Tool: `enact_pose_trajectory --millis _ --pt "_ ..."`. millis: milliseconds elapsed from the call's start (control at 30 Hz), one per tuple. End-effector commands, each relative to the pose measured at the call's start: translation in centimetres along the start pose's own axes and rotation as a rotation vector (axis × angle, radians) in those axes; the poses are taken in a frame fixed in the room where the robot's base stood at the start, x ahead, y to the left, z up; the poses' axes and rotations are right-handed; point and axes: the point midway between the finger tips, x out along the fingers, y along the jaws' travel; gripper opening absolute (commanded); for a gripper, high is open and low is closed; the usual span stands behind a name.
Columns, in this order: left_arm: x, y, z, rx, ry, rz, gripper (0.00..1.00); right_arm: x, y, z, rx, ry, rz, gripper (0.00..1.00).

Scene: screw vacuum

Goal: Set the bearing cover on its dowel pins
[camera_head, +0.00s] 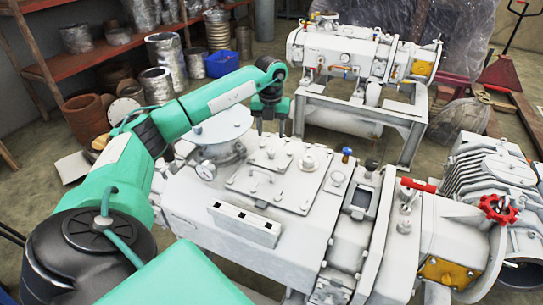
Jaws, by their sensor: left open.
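The big white screw vacuum pump (180,197) fills the middle, with a flat bolted plate (262,188) with small handles on top. A pale round flange (221,125) stands at its back left. A white block with dark square openings (244,222) lies along the near edge of the top. I cannot tell which part is the bearing cover, and no dowel pins can be made out. My left gripper (270,126) points down above the far edge of the pump top, right of the round flange. Its fingers are apart, with nothing visible between them. My right gripper is not in view.
A red handwheel (497,208) and a ribbed motor (490,172) are at the right. A second pump (345,55) stands behind on a frame. Shelves with metal cans (166,55) and a blue bin (222,64) are at back left.

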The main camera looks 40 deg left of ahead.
Motion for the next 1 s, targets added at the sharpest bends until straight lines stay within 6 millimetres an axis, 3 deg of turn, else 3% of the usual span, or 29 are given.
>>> enact_pose_trajectory --millis 100,233,367,600,900,933,1000 --pt "1.8 0.0 0.0 0.0 0.002 0.001 0.5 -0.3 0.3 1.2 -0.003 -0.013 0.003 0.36" --pt "2.8 -0.1 0.0 0.001 0.001 -0.001 0.5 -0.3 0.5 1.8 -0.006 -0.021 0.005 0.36" --pt "3.7 -0.1 0.0 0.001 0.002 -0.002 0.5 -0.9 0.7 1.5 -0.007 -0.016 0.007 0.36" --pt "7.3 -0.2 0.2 0.002 0.002 -0.002 0.5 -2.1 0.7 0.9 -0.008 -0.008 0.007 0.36" --pt "8.1 -0.2 0.2 0.002 -0.001 -0.002 0.5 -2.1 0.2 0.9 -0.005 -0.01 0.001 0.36" --pt "8.1 -0.2 0.2 0.001 -0.001 -0.002 0.48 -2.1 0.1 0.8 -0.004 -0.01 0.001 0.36" --pt "8.1 -0.2 0.2 0.001 -0.001 -0.002 0.34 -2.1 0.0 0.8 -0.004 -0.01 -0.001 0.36"
